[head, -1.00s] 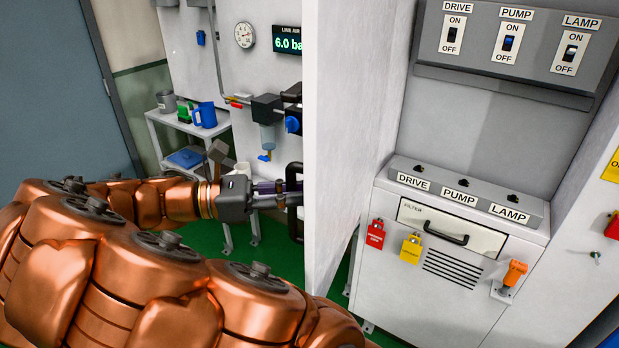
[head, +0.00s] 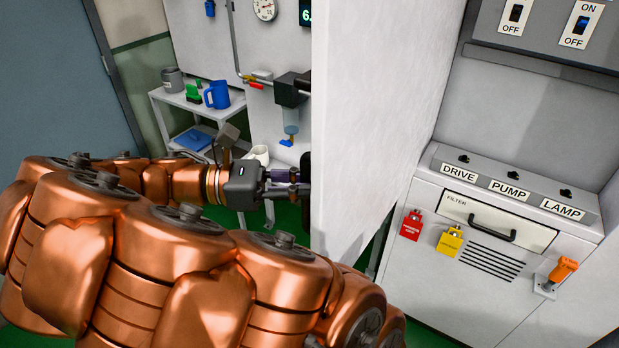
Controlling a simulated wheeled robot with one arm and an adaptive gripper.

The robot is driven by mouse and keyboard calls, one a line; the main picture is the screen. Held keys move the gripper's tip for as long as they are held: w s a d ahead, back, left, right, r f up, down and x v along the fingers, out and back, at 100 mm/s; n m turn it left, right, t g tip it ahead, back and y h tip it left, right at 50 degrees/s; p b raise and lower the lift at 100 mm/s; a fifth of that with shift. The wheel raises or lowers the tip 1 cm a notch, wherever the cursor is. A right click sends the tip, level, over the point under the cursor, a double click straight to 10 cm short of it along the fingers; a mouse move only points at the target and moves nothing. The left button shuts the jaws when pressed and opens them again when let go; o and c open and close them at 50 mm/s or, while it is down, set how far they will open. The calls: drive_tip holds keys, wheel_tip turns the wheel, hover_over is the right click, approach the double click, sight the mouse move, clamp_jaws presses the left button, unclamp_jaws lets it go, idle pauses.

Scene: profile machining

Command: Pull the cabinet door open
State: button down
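The white cabinet door (head: 375,110) stands swung open, edge toward me, in the middle of the head view. Its dark handle (head: 305,162) is on the door's left face, seen almost edge-on. My gripper (head: 292,183) reaches the handle from the left, and its fingers look shut on it. The exact finger contact is small and partly hidden. The cabinet (head: 440,290) behind the door is exposed on the right, with a switch panel (head: 550,55) and a FILTER drawer (head: 495,222).
A red tag (head: 411,225), a yellow tag (head: 450,241) and an orange handle (head: 563,270) are on the cabinet front. A white shelf (head: 170,98) with mugs stands at the left back. My copper arm fills the lower left. Green floor shows below.

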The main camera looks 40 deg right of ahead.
drive_tip(key=c, duration=1.1)
unclamp_jaws()
drive_tip(key=shift+r, duration=0.1)
